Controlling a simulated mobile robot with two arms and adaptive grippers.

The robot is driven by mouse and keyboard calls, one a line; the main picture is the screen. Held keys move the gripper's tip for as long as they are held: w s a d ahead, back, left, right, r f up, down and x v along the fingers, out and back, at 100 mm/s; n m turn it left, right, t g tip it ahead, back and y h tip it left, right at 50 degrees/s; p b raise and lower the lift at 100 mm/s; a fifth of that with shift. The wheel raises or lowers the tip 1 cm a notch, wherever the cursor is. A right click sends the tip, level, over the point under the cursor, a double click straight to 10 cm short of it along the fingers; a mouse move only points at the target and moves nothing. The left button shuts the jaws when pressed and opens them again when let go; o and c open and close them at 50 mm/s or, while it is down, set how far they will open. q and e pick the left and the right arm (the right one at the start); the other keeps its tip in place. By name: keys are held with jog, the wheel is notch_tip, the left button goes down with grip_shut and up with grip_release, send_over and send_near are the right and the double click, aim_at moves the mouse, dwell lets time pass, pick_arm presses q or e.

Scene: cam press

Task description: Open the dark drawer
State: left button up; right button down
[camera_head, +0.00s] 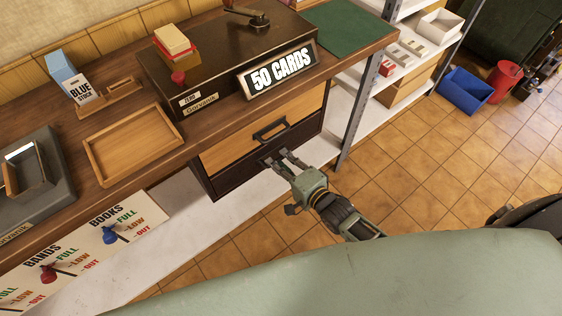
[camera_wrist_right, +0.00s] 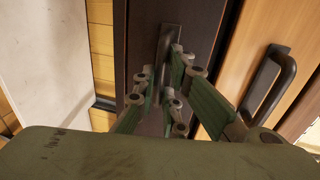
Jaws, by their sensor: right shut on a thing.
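The dark drawer (camera_head: 236,178) is the lower of two drawers under the bench, below a light wood drawer (camera_head: 224,153) with a black handle. The dark drawer's front looks flush with the cabinet. My right gripper (camera_head: 282,158) is at the dark drawer's front, at its handle. In the right wrist view the dark drawer (camera_wrist_right: 147,25) stands upright in the middle, and its dark handle (camera_wrist_right: 169,38) lies between the fingers of my right gripper (camera_wrist_right: 168,72). The fingers are shut on this handle and hide part of it. My left gripper is not in view.
A metal shelf post (camera_head: 357,115) stands just right of the drawers. A white lower shelf (camera_head: 190,215) lies below the drawers. The bench (camera_head: 150,180) carries a wooden tray (camera_head: 135,146) and a "50 CARDS" sign (camera_head: 277,70).

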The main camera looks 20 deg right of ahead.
jog(key=shift+f, duration=0.1)
jog(key=f+p+v, duration=0.3)
jog(key=v, duration=1.2)
jog(key=shift+s+f+p, duration=0.2)
jog(key=shift+s+p, duration=0.1)
jog(key=shift+p, duration=0.05)
jog(key=c, duration=1.8)
grip_release()
jog(key=shift+w+d, duration=0.1)
jog(key=shift+w, duration=0.05)
jog(key=shift+c, duration=0.2)
jog(key=shift+r, duration=0.1)
jog(key=v, duration=1.2)
